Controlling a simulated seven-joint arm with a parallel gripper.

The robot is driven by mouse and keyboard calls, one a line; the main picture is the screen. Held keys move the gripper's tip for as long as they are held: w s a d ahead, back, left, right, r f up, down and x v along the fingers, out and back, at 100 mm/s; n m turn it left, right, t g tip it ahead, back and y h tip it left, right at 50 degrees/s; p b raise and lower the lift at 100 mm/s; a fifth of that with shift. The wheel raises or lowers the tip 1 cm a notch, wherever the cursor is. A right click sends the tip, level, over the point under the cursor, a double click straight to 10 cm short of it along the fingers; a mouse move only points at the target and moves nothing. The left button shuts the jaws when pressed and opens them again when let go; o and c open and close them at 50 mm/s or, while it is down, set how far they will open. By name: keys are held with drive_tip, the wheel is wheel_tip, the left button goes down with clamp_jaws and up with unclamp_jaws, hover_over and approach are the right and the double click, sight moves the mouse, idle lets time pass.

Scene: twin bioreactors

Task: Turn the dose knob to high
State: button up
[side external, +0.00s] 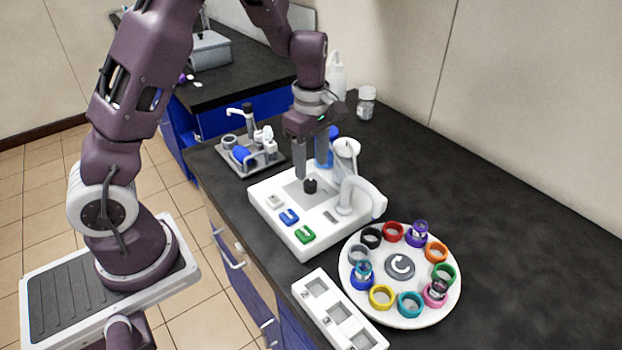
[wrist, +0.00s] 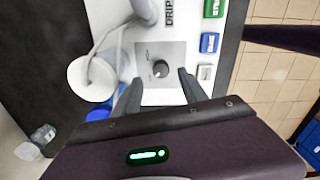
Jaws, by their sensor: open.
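The dose knob (side external: 310,186) is a small black knob on a grey square plate on top of the white device (side external: 268,208). In the wrist view the knob (wrist: 160,68) has a light pointer mark on its face, and the plate's small print is too small to read. My gripper (side external: 315,172) is pointed down over the knob, with its fingers apart. In the wrist view the fingertips (wrist: 158,78) lie on either side of the knob, with gaps between. I cannot tell from these views how far above the plate the fingertips are.
White, blue (side external: 289,217) and green (side external: 305,234) buttons line the device's front. A white curved spout (side external: 362,192) and a cup (side external: 346,150) stand close beside the gripper. A round carousel (side external: 400,315) with coloured rings and a grey tray (side external: 236,165) flank the device. Black counter lies clear at right.

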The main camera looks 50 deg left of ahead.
sight(311, 183)
wheel_tip(311, 183, down, 5)
drive_tip(key=shift+f, duration=0.2)
drive_tip(key=shift+c, duration=0.2)
clamp_jaws()
